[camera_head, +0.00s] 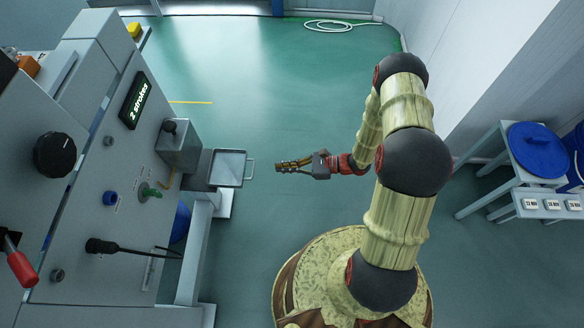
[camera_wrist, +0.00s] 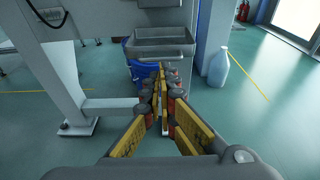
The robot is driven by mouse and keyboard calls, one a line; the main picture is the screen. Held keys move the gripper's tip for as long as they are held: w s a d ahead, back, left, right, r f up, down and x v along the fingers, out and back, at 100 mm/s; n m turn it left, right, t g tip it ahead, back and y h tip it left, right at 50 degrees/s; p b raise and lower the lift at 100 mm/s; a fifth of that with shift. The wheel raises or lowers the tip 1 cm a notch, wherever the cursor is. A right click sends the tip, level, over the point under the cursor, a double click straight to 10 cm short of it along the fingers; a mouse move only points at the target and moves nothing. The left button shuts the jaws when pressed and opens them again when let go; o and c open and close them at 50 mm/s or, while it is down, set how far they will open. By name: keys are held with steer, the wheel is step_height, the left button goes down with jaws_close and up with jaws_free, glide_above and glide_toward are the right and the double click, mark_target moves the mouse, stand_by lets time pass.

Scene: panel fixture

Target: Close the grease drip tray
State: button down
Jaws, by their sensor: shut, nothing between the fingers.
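The grease drip tray (camera_head: 228,168) is a shallow grey metal tray that sticks out to the right from the machine panel in the head view. A thin handle shows on its right end. A grey tray (camera_wrist: 162,42), likely the same one, stands ahead at the top middle of the wrist view. My gripper (camera_head: 280,167) is shut and empty, to the right of the tray and apart from it, pointing at its handle end. In the wrist view my fingers (camera_wrist: 162,75) meet below the tray's front and cover part of what is under it.
A blue bin (camera_wrist: 145,72) stands under the tray. The floor between tray and gripper is free.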

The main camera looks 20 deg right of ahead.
steer(key=b+x, duration=0.2)
steer(key=x, duration=0.5)
steer(key=shift+a, duration=0.3)
steer(key=shift+w, duration=0.15)
